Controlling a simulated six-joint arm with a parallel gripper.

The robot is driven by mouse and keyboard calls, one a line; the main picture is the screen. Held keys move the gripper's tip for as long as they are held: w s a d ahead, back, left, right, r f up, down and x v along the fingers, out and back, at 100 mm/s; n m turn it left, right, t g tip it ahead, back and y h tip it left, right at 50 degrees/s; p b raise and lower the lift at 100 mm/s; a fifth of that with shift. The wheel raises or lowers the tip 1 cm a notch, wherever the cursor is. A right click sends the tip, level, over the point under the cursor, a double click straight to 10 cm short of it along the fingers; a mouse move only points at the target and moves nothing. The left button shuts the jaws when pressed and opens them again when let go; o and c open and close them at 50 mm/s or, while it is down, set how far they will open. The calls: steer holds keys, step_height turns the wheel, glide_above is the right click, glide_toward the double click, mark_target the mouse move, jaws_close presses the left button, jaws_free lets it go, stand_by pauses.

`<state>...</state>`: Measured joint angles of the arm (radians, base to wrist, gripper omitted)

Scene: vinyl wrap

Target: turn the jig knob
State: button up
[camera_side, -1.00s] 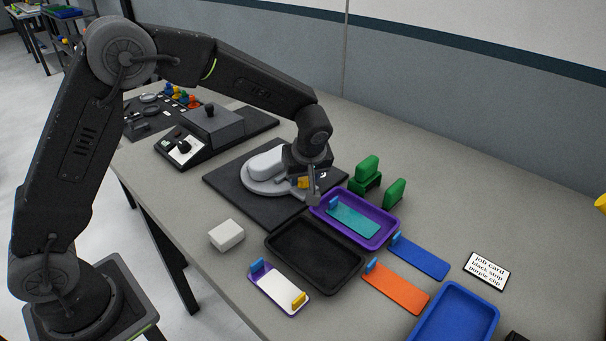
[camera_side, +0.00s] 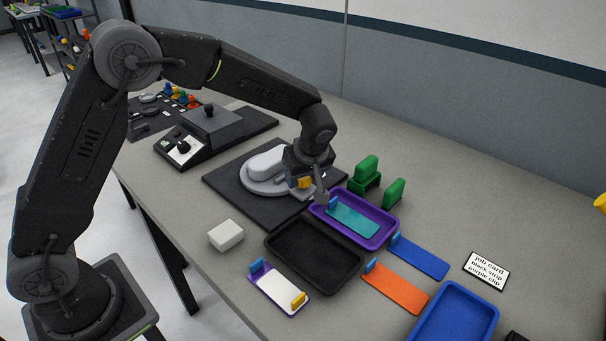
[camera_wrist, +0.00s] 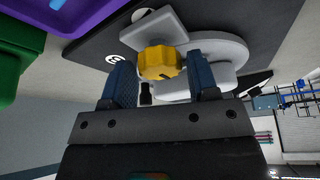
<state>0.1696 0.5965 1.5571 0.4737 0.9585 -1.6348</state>
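The yellow ribbed jig knob (camera_wrist: 160,61) sits at the edge of the jig's round grey plate (camera_wrist: 220,62) in the wrist view. It also shows in the side view (camera_side: 304,183), partly covered by my wrist. My gripper (camera_wrist: 161,76) is open. Its two blue padded fingers stand apart on the left and right of the knob, with visible gaps. The knob appears between or just beyond the fingertips; I cannot tell the exact depth. A white rounded block (camera_side: 267,163) lies on the grey plate.
The jig's dark base (camera_side: 238,190) lies under the plate. A purple tray (camera_side: 382,238) with a teal strip is close to the gripper. A black tray (camera_side: 272,247), green blocks (camera_side: 367,168) and a white block (camera_side: 226,235) are nearby. A control box (camera_side: 215,128) stands behind.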

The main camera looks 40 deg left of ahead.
steer(key=shift+o, duration=0.9)
steer(key=v, duration=1.3)
steer(key=shift+d+r, duration=0.25)
steer(key=shift+r, duration=0.1)
steer(key=shift+s, duration=0.1)
steer(key=s+a+r+m+t+h, duration=0.1)
steer(key=s+a+r+m, duration=0.15)
steer(key=s, duration=0.35)
steer(key=s+a+r+m+h, duration=0.1)
steer(key=s+a+r+m, duration=0.1)
steer(key=s+r+m, duration=0.3)
steer(key=s+a+f+m+t+h, duration=0.1)
steer(key=s+f+m, duration=0.1)
steer(key=s, duration=0.5)
steer(key=s+f+m+t+h, duration=0.1)
steer(key=s+f+m+t, duration=0.1)
steer(key=s, duration=0.6)
steer(key=shift+a+f+m, duration=0.35)
steer(key=shift+f+m, duration=0.1)
steer(key=shift+m, duration=0.6)
